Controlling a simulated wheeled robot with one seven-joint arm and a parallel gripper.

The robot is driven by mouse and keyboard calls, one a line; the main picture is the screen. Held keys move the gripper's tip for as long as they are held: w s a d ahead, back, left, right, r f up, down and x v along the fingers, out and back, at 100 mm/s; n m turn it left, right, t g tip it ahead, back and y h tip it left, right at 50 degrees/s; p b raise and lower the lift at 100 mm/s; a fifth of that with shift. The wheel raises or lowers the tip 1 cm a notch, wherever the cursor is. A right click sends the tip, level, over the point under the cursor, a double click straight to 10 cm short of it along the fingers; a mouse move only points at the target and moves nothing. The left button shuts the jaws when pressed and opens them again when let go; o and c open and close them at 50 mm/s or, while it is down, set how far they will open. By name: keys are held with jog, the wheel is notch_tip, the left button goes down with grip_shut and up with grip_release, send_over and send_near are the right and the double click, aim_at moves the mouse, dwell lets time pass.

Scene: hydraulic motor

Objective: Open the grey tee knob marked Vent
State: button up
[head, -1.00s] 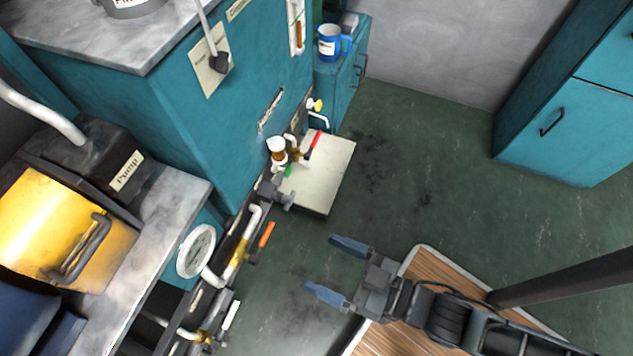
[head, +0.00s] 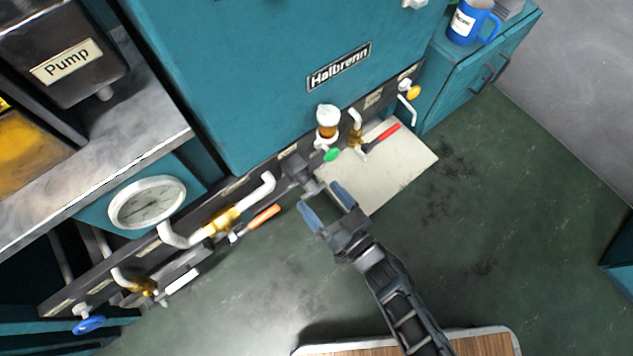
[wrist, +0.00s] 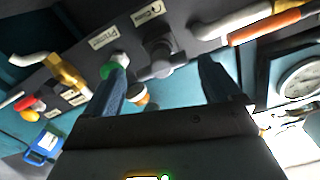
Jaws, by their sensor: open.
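The grey tee knob (head: 296,168) sticks out from the dark rail below the teal cabinet in the head view. In the wrist view the knob (wrist: 158,58) lies between my two fingers, with its crossbar facing me. A small label (wrist: 148,12) is on the rail beside it; I cannot read it surely. My gripper (head: 320,196) is open and empty, with its fingertips just in front of the knob. In the wrist view the gripper (wrist: 161,70) has one finger to each side of the knob. I cannot tell whether either finger touches it.
The green knob (head: 331,155) under the amber-filled cup (head: 327,122) is close beside. A red-handled brass valve (head: 380,138) is to the right. An orange-handled valve (head: 262,217) and a pressure gauge (head: 147,202) are to the left. Floor below is clear.

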aim_at(316, 194)
jog(key=shift+b+x, duration=0.75)
jog(key=shift+x, duration=1.75)
jog(key=c, duration=0.9)
jog(key=shift+s+a, duration=0.1)
jog(key=shift+c, duration=0.2)
